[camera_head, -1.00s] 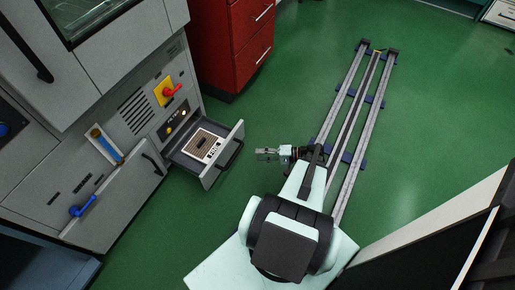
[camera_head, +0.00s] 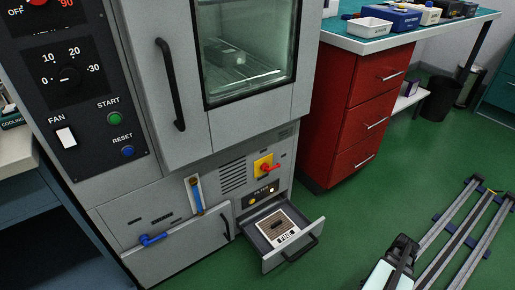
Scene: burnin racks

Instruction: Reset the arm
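Part of my own arm (camera_head: 392,262) shows at the bottom right, low beside the rail. My gripper is outside the picture, so its state and anything in it are hidden. The grey chamber cabinet (camera_head: 205,165) fills the left and middle. Its small lower drawer (camera_head: 287,253) stands open, and a flat filter panel with a printed label (camera_head: 280,227) lies in it.
The floor rail (camera_head: 462,232) runs along the right. A red drawer cabinet (camera_head: 360,110) under a workbench (camera_head: 440,32) stands behind the open drawer. Green floor (camera_head: 400,190) is free between cabinet and rail. A dark bin (camera_head: 437,98) stands at the back right.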

